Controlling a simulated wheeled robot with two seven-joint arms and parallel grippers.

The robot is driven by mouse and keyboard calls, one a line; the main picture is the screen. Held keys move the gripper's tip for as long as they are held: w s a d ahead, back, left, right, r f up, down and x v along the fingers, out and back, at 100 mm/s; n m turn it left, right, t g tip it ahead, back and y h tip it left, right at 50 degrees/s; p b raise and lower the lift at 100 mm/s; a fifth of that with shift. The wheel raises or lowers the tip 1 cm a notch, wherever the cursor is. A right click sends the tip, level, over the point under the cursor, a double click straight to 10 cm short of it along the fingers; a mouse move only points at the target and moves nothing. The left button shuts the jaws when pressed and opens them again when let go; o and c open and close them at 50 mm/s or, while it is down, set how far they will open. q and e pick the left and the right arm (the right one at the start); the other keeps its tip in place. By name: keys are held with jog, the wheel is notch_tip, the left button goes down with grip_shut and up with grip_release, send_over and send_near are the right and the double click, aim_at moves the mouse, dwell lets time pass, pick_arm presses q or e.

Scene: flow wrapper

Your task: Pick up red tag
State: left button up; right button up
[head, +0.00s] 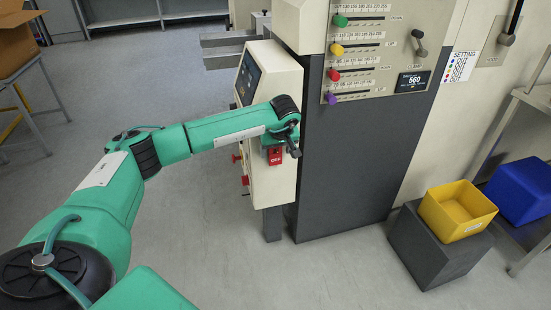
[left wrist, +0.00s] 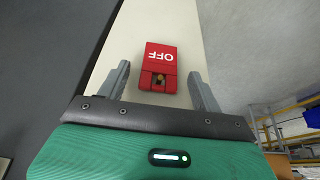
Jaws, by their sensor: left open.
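The red tag (head: 274,155) hangs on the side of the white control box in the head view, just below my left gripper's end. In the left wrist view, the red tag (left wrist: 160,66) shows the word OFF upside down and has a small brass-coloured part in its lower opening. My left gripper (left wrist: 160,86) is open, with one finger on each side of the tag and a gap to both. I cannot tell whether the fingers reach deep enough to surround it. In the head view my left gripper (head: 284,138) is partly hidden by its own wrist. My right gripper is not in view.
The white control box (head: 272,185) stands against the dark machine cabinet (head: 345,150). Coloured slider knobs (head: 335,48) sit on the panel above. A yellow bin (head: 457,210) rests on a grey block (head: 440,255), near a blue bin (head: 520,190).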

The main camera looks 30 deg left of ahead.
pick_arm(q)
jog(key=shift+x, duration=0.75)
jog(key=shift+d, duration=0.1)
jog(key=c, duration=1)
jog(key=shift+c, duration=0.2)
